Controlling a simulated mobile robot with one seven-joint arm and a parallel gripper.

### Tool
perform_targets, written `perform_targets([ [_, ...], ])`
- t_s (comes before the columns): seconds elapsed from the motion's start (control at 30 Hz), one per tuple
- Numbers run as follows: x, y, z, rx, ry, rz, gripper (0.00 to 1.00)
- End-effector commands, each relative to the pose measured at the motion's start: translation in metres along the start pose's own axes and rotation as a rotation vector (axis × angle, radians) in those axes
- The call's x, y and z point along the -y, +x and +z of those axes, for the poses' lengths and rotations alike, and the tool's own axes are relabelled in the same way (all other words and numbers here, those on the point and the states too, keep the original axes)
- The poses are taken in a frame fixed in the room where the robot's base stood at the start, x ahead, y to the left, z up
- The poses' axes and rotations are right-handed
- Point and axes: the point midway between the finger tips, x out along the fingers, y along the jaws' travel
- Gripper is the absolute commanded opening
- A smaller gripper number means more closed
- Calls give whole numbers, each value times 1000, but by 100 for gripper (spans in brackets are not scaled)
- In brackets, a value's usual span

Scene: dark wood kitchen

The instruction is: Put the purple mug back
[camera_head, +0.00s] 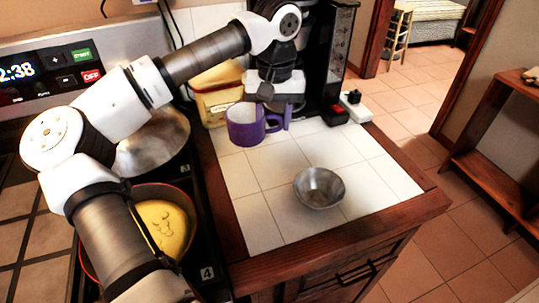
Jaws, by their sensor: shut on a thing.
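The purple mug (246,126) is upright at the back left of the white tiled counter, its handle on its right side. My gripper (276,112) is just to the right of the mug and points down. It is shut on the mug at its handle side. The fingertips are partly hidden, and I cannot tell whether the mug's base touches the tiles.
A yellow container (217,84) stands behind the mug. A black coffee machine (326,60) is at the back right, with a small white-and-black item (354,105) beside it. A metal bowl (319,187) sits mid-counter. A pan (162,225) is on the stove at left.

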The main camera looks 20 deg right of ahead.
Motion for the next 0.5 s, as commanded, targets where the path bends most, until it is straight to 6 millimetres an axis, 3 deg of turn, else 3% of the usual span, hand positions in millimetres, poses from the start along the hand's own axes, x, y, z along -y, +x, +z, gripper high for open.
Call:
perform_targets([
  [0.23, -2, 57, 1, 2, 2, 1, 0],
  [0.5, -2, 80, 0, 0, 1, 1, 0],
])
